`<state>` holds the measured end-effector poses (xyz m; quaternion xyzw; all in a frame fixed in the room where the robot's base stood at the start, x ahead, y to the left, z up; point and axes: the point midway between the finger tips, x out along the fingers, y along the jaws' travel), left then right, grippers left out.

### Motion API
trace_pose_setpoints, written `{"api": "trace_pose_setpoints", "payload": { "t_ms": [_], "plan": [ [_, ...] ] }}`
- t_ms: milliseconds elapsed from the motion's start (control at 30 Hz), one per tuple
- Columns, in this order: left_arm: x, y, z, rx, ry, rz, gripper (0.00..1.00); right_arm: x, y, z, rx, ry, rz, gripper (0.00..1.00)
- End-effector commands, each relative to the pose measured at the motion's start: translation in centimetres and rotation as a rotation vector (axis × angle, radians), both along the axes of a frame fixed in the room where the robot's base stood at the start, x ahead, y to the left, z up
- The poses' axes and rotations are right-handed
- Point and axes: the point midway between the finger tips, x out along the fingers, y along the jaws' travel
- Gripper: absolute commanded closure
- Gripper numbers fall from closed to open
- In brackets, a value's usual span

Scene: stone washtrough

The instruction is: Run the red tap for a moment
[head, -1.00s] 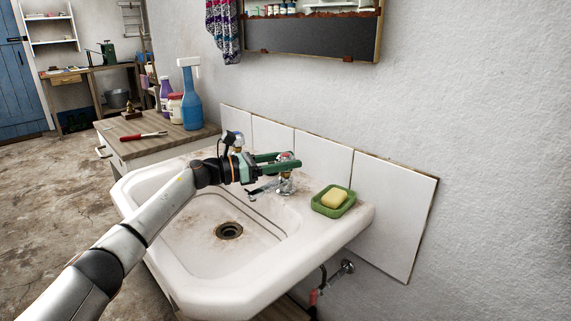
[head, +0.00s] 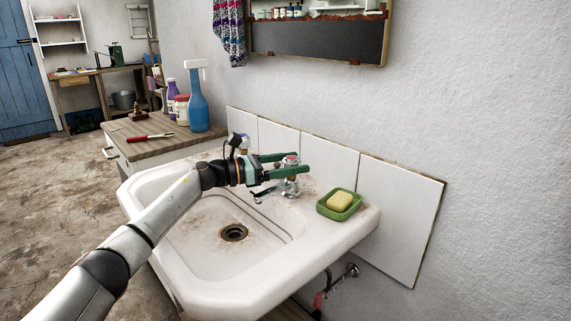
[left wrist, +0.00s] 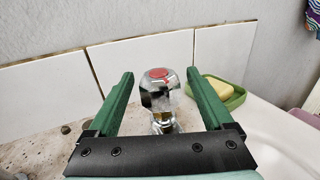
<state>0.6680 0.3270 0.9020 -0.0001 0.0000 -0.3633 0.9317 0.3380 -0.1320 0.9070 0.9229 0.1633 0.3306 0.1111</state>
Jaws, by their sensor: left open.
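The red tap (head: 290,162) is a chrome tap with a red-marked top at the back of the white sink (head: 250,292). In the left wrist view the red tap (left wrist: 159,92) stands upright between my left gripper's two green fingers, with a gap on each side. My left gripper (head: 300,163) is open around the tap's head, and it also shows in the left wrist view (left wrist: 159,85). A chrome spout (head: 264,192) reaches over the basin. No water stream shows. A second tap (head: 244,141) is partly hidden behind my left gripper. My right gripper is not in view.
A green dish (head: 325,208) with yellow soap (head: 339,200) sits on the sink's right rim. White tiles (head: 395,215) back the sink. A blue spray bottle (head: 198,102) and a red-handled tool (head: 140,138) are on the wooden cabinet at left. The basin is empty.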

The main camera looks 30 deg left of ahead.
Motion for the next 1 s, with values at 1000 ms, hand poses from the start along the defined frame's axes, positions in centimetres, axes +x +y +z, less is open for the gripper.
{"api": "trace_pose_setpoints", "payload": {
  "t_ms": [1000],
  "plan": [
    [-9.2, 8.4, 0.1, 0.0, -0.001, -0.001, 0.15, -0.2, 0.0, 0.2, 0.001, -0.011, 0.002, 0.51]
  ]
}}
